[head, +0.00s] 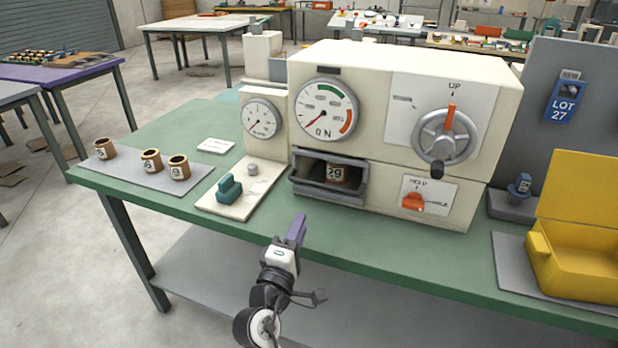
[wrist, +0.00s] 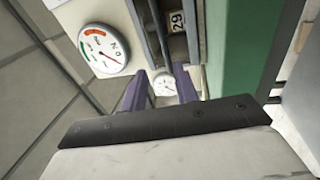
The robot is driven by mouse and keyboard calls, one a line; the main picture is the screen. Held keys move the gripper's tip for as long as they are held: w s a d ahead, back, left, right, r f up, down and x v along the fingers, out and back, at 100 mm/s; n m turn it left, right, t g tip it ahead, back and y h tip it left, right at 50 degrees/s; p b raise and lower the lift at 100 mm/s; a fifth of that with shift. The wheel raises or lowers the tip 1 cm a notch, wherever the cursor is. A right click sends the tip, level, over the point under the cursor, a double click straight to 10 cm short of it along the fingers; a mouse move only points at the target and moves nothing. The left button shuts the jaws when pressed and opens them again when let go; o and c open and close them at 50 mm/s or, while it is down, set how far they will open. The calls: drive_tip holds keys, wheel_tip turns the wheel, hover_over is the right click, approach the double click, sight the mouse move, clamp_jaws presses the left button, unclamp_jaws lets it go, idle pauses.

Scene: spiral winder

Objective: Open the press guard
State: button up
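The press (head: 400,100) is a cream box on the green bench. In its lower front is a dark recess framed by a grey guard (head: 328,194), whose front lip sticks out. I cannot tell how far the guard is open. My gripper (head: 298,228) is in front of and below the recess, apart from it.
A hand wheel (head: 445,137) and an orange knob (head: 413,202) are on the press front. A plate with a green handle (head: 229,188) lies left of the recess. Several brown cups stand on a grey mat (head: 150,180). A yellow box (head: 575,265) is at right.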

sight(323, 184)
drive_tip(key=shift+h, duration=0.3)
drive_tip(key=p+x, duration=0.1)
drive_tip(key=x, duration=0.3)
drive_tip(key=p+x, duration=0.1)
drive_tip(key=x, duration=0.3)
drive_tip(key=p+x, duration=0.2)
drive_tip(key=x, duration=0.2)
drive_tip(key=shift+w+d+f, duration=0.2)
drive_tip(key=shift+w+d, duration=0.05)
drive_tip(key=shift+d, duration=0.25)
drive_tip(key=shift+w+d, duration=0.2)
drive_tip(key=shift+w, duration=0.45)
drive_tip(key=shift+c, duration=0.4)
clamp_jaws()
drive_tip(key=shift+s, duration=0.1)
